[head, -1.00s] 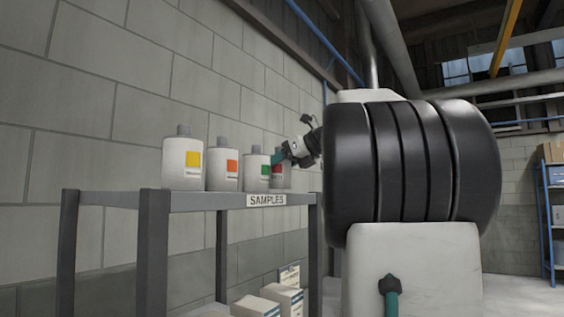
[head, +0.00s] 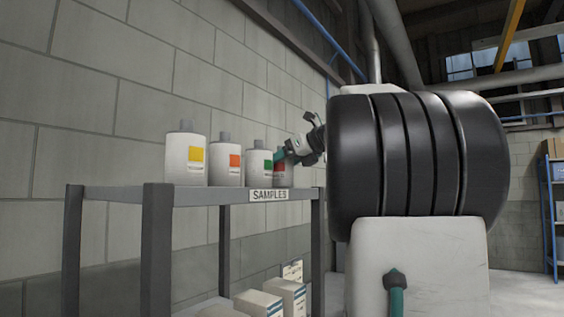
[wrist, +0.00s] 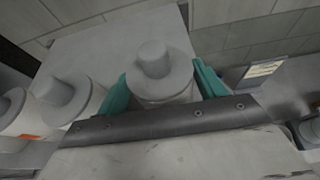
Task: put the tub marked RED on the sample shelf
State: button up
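The tub with the red label (head: 280,171) stands upright at the right end of the sample shelf (head: 230,194), whose front carries a SAMPLES sign (head: 268,195). My gripper (head: 283,160) reaches it from the upper right and partly covers its label and top. In the wrist view my gripper's teal fingers (wrist: 161,85) lie close against both sides of this grey-capped tub (wrist: 156,68) and look shut on it. Its base appears level with the shelf top. The actual contact of fingers and base is too small to see clearly.
Tubs with yellow (head: 187,158), orange (head: 226,163) and green (head: 257,162) labels stand in a row to the left, the green one close beside. White boxes (head: 258,303) lie below the shelf top. A block wall (head: 80,110) rises behind. A blue rack (head: 548,215) stands far right.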

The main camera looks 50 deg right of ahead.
jog(key=shift+o, duration=1)
jog(key=shift+s, duration=0.1)
jog(key=v, duration=0.7)
jog(key=shift+s+r, duration=0.2)
jog(key=shift+s, duration=0.15)
